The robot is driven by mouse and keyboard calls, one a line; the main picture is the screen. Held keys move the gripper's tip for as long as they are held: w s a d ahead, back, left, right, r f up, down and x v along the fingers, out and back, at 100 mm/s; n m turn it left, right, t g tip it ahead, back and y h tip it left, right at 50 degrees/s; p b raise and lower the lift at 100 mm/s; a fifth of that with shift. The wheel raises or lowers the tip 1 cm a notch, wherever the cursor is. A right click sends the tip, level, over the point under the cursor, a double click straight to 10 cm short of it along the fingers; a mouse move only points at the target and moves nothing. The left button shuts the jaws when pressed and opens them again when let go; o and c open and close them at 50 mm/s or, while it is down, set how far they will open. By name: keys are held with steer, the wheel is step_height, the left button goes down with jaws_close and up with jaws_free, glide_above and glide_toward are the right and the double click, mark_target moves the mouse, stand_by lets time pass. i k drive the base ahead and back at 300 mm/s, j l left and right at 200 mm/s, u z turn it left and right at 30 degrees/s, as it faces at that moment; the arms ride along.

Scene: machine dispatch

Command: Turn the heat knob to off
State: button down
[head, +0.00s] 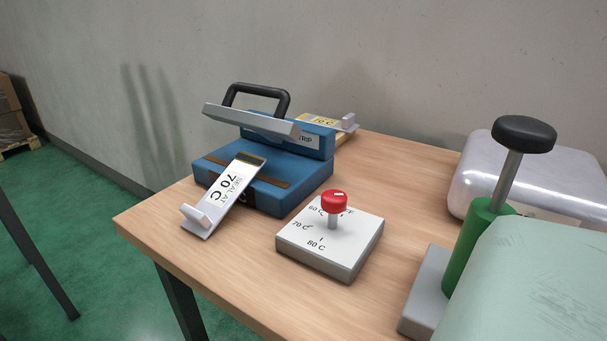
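The heat knob (334,200) is a red cap on a grey stem. It stands on a white and grey dial box (315,262) on the wooden table. The box top reads 70 C on its left and 80 C at its front. A 60 C label and a partly covered label ending in F are behind the knob. A small white mark shows on the red cap, but I cannot tell surely which label it points to. Nothing touches the knob. My gripper is not in view.
A blue sealing machine (290,195) with a raised lid and black handle is behind left. A "SEAL AT 70 C" tag (222,200) leans at its front; a yellow tag (325,121) lies behind. A green post with a black top (523,134) and a shiny clear package (480,175) are right.

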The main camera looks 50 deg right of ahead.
mark_target(334, 202)
steer(key=k+z, duration=0.1)
steer(key=z, duration=0.3)
steer(key=k+z, duration=0.1)
steer(key=z, duration=0.35)
steer(key=k+z, duration=0.15)
steer(key=z, duration=0.25)
